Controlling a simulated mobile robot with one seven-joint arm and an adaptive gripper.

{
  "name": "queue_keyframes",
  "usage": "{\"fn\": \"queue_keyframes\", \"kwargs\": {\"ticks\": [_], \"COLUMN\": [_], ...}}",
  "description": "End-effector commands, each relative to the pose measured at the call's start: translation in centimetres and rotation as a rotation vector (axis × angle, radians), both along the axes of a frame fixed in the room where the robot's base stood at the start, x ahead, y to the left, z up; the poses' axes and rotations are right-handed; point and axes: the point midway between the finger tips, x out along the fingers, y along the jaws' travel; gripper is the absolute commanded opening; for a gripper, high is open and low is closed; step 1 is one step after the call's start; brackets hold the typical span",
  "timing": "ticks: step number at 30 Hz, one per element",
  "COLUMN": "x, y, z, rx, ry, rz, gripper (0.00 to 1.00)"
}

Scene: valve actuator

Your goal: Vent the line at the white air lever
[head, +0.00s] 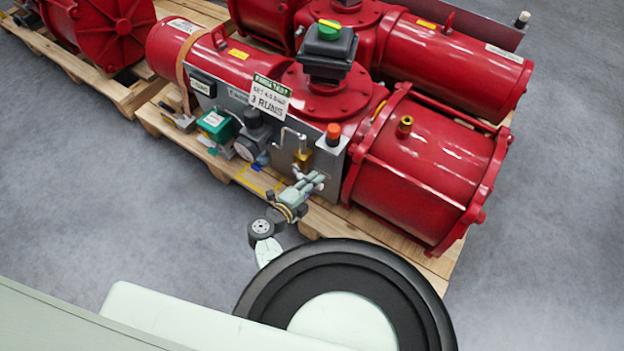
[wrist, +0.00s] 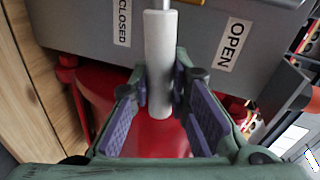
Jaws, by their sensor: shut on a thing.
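The white air lever (wrist: 158,45) runs up the middle of the wrist view, a pale cylindrical grip on a thin metal stem. It lies between a CLOSED label (wrist: 123,20) on its left and an OPEN label (wrist: 235,45) on its right, on the grey panel (wrist: 190,45). My gripper (wrist: 163,88) is shut on the lever, with a purple-padded finger on each side. In the head view my gripper (head: 311,183) is at the lower right of the metal control panel (head: 328,158); the lever is too small there to tell from the fingers.
A red actuator cylinder (head: 430,155) stands close on the right.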

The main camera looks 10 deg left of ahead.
Motion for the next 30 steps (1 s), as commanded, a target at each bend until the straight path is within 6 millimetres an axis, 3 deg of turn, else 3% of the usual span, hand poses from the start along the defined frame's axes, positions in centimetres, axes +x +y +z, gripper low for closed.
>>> {"fn": "queue_keyframes", "kwargs": {"ticks": [11,26,27,30], "x": [-0.05,-0.05,-0.05,-0.05], "y": [-0.09,-0.04,-0.04,-0.05], "z": [-1.26,-1.43,-1.44,-1.43], "rx": [0.132,0.152,0.152,0.151], "ry": [-0.047,-0.052,-0.052,-0.052], "rz": [0.0,0.0,0.0,0.0], "gripper": [0.0,0.0,0.18,0.25]}}
